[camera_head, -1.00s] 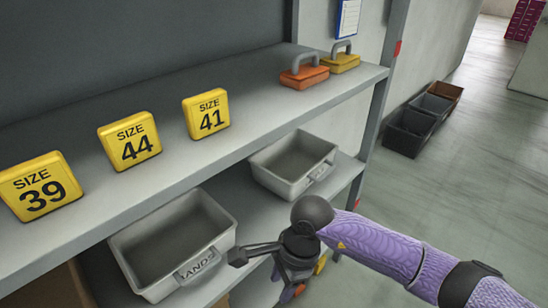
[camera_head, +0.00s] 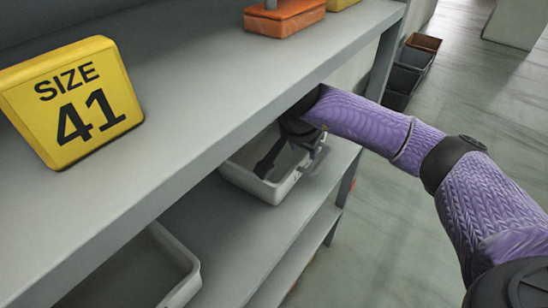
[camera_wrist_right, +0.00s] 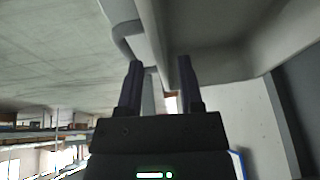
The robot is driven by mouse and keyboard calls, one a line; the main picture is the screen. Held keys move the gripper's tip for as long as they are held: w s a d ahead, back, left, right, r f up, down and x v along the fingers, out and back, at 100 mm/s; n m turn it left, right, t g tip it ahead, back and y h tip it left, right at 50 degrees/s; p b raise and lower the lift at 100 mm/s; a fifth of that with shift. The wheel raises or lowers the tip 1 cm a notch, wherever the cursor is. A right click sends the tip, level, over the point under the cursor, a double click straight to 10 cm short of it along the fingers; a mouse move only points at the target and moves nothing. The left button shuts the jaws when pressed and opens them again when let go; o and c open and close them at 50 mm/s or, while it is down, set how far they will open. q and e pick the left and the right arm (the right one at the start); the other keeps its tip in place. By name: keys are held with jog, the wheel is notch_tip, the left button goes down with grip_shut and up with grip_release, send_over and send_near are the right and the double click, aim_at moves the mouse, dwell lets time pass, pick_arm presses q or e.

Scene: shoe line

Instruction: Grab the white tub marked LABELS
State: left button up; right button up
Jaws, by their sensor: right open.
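A pale grey-white tub (camera_head: 252,187) stands on the shelf below the top one; its marking cannot be read. My right gripper (camera_head: 286,167) is open at this tub. One dark finger reaches inside it and the other is by the outside of its handle side. In the right wrist view the open gripper (camera_wrist_right: 160,82) shows two dark fingers, with the tub's rim running down between them and the tub's wall (camera_wrist_right: 215,45) to the right. Contact cannot be told. My left gripper is out of view.
A second similar tub (camera_head: 187,286) is at the lower left, partly cut off. The top shelf (camera_head: 205,110) overhangs both tubs and holds a yellow SIZE 41 sign (camera_head: 75,105) and an orange handled block (camera_head: 285,20). Dark bins (camera_head: 408,70) stand on the floor at right.

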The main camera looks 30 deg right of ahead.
aim_at(305, 163)
jog(key=b+x, duration=0.3)
jog(key=x, duration=0.2)
jog(key=shift+w+d, duration=0.1)
jog(key=shift+d, duration=0.1)
jog(key=shift+w+d+f, duration=0.15)
jog(key=shift+f, duration=0.05)
jog(key=shift+r, duration=0.25)
grip_shut()
